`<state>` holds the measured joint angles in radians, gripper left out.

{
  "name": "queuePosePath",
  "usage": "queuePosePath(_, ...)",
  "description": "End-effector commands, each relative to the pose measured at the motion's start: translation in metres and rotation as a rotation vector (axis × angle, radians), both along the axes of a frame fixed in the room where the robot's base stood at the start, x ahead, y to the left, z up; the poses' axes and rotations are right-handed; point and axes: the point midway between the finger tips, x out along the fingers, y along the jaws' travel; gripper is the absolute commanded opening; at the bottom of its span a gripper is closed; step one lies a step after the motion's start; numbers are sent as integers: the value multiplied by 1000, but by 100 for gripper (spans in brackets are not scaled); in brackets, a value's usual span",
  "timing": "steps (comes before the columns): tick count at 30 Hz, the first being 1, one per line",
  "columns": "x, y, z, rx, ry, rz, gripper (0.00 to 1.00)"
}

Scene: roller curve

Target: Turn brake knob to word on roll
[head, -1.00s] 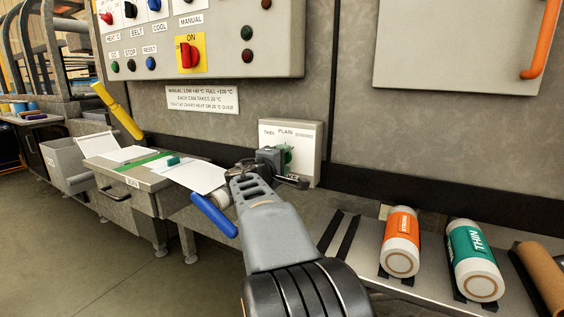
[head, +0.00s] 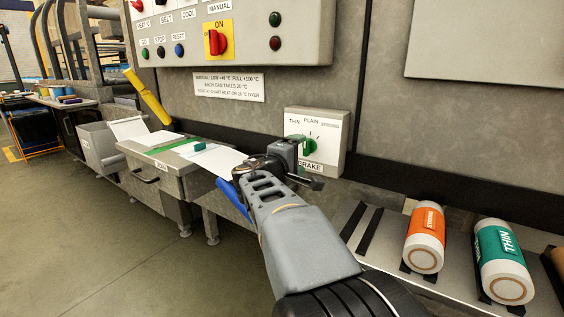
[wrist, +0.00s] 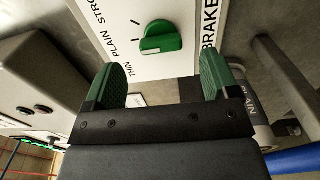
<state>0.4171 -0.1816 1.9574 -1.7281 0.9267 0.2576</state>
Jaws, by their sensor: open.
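The green brake knob (head: 309,147) sits on a pale box (head: 334,125) marked THIN, PLAIN, STRONG and BRAKE. In the wrist view the knob (wrist: 161,38) lies beyond my fingertips, centred between them. My gripper (wrist: 160,75) is open with green pads, empty and apart from the knob. In the head view my gripper (head: 303,165) is just in front of the box and partly covers it. A grey roll (wrist: 254,105) at right in the wrist view bears a partly hidden word, apparently PLAIN.
An orange STRONG can (head: 424,238) and a teal THIN can (head: 503,262) lie on the shelf at right. A control panel (head: 300,62) hangs above. A blue handle (head: 232,198) is beside my arm. A drawer unit (head: 165,185) stands at left.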

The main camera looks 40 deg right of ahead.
Motion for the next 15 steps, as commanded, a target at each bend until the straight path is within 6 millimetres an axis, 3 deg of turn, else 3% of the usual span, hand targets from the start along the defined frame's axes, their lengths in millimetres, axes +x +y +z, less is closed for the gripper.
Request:
queuePosePath(6, -10, 43, 2, 1, -1, 5, 81)
queuePosePath(15, -19, 75, 1, 1, -1, 1, 81)
